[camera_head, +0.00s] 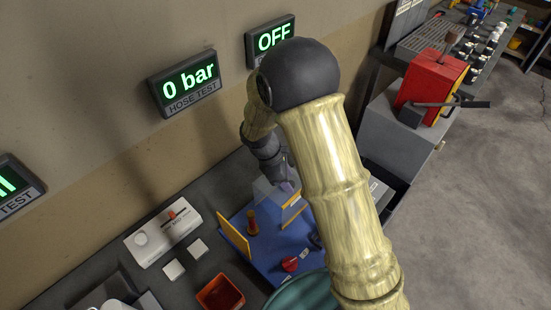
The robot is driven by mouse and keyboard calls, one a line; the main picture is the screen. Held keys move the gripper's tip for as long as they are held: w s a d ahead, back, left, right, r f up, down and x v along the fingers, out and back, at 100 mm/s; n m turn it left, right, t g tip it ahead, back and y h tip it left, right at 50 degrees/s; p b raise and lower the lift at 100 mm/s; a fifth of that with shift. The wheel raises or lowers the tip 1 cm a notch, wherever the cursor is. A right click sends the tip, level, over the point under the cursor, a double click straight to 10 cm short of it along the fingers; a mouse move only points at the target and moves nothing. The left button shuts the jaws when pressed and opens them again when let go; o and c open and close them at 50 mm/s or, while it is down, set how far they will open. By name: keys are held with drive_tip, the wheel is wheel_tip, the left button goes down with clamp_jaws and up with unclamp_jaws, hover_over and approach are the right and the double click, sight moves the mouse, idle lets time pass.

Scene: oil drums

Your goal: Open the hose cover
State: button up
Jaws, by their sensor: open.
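A blue test base (265,250) lies on the dark bench below the displays. A clear, see-through box part (265,193), which looks like the hose cover, is at its far side; I cannot tell whether it is shut. A yellow upright panel (234,236) stands at the base's left. My gripper (286,185) is over the far side of the base, close to the clear part. It is small and partly hidden by my arm; contact cannot be made out. The jaws are open, and I see nothing held in them.
A brown and yellow fitting (252,222) and a red knob (289,264) sit on the base. To its left are a white switch box (162,232) and a red tray (220,293). Wall displays read 0 bar (187,82) and OFF (270,40). A red machine (424,84) stands right.

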drive_tip(key=b+v, duration=0.3)
drive_tip(key=v, duration=1.3)
drive_tip(key=shift+r, duration=0.3)
drive_tip(key=shift+d, duration=0.1)
drive_tip(key=s+d+f+m+t+y, duration=0.1)
drive_tip(key=s+d+f+m+y, duration=0.1)
drive_tip(key=s+d+m, duration=0.4)
drive_tip(key=s+d+f+m+t+y, duration=0.1)
drive_tip(key=s+d+f+m, duration=0.3)
drive_tip(key=d+m, duration=0.8)
drive_tip(key=shift+s+d+f+m+y, duration=0.3)
drive_tip(key=shift+s+d+y, duration=0.5)
drive_tip(key=shift+s, duration=0.2)
